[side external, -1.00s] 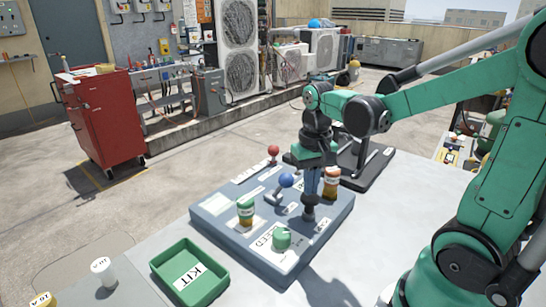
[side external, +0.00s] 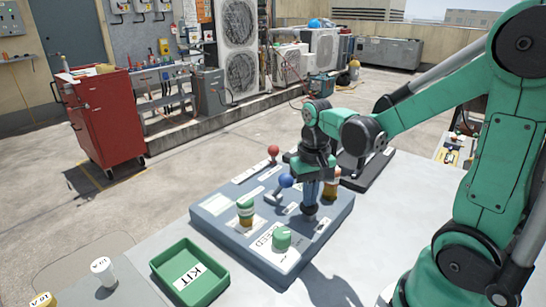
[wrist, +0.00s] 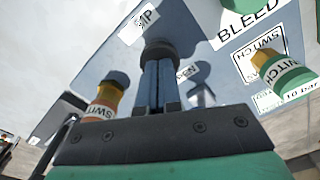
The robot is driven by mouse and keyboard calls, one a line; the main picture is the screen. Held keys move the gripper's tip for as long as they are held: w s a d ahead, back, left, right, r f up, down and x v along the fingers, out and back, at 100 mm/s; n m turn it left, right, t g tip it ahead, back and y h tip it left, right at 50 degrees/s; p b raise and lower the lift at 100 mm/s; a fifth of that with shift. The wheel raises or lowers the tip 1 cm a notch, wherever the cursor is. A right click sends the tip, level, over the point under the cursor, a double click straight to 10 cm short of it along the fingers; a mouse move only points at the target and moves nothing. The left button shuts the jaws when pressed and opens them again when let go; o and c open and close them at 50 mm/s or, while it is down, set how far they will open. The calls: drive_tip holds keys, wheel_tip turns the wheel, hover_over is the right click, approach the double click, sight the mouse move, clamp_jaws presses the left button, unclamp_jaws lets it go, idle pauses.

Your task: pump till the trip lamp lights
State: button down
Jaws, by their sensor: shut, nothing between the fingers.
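My gripper (side external: 311,200) points straight down over the grey-blue panel (side external: 215,203), its fingers shut and empty. In the wrist view the closed fingers (wrist: 158,68) end at a dark round pump knob (wrist: 158,47) beside a label ending in "MP"; they appear to touch its top. A second amber cylinder (side external: 331,189) stands right of my gripper, partly hidden. I cannot tell whether any lamp is lit.
A green knob (side external: 282,238) sits by the BLEED label. A black stand (side external: 373,172) is behind right.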

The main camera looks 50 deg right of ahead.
drive_tip(key=shift+r, duration=2.15)
drive_tip(key=shift+f, duration=0.15)
drive_tip(key=shift+f, duration=1.9)
drive_tip(key=shift+r, duration=2.05)
drive_tip(key=a+n+t, duration=0.2)
drive_tip(key=a, duration=0.1)
drive_tip(key=a+r+n+t, duration=0.1)
drive_tip(key=a+n+t, duration=0.1)
drive_tip(key=a+r+n+t, duration=0.1)
drive_tip(key=a+n+t, duration=0.1)
drive_tip(key=a+t, duration=0.1)
drive_tip(key=shift+w+a, duration=0.2)
drive_tip(key=shift+a, duration=0.1)
